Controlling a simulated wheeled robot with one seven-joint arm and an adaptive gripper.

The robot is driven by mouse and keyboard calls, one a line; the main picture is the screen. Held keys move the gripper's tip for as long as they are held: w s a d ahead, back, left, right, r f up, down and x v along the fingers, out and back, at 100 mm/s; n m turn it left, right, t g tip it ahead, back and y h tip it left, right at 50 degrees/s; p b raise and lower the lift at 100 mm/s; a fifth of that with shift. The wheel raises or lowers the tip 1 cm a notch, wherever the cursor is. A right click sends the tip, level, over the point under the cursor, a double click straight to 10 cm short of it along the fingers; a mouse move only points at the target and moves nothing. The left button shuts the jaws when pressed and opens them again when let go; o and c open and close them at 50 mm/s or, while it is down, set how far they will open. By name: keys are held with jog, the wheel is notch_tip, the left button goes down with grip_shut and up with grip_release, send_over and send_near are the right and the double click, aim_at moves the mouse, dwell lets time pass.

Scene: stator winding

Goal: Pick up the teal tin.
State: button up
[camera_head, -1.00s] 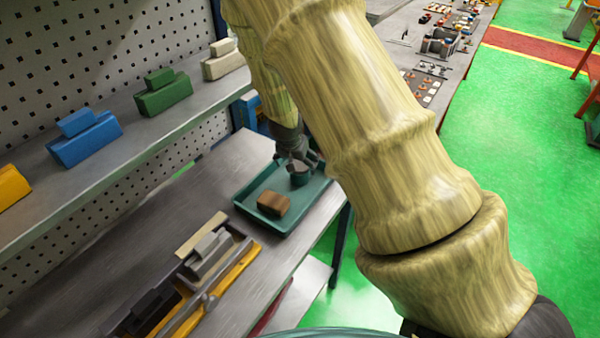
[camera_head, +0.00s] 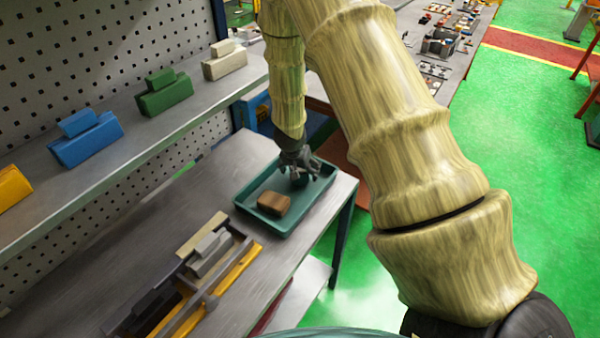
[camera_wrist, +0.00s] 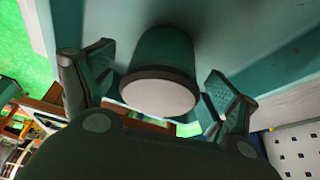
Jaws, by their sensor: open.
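The teal tin (camera_wrist: 163,52) shows in the wrist view as a teal cylinder with a dark rim and a pale round end. It stands between the two spread fingers of my gripper (camera_wrist: 160,70), with a visible gap on the right side and a narrower-looking one on the left. In the head view my gripper (camera_head: 299,172) is low over the far part of the teal tray (camera_head: 310,204) and mostly hides the tin. My gripper is open, and no grip on the tin shows.
A brown block (camera_head: 273,203) lies in the tray's near part. Left of the tray, a yellow fixture (camera_head: 228,281) with grey parts lies on the bench. A shelf (camera_head: 125,132) with coloured blocks runs along the pegboard. The bench between shelf and tray is clear.

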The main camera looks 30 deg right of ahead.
jog(key=c, duration=1.4)
jog(key=shift+r, duration=0.1)
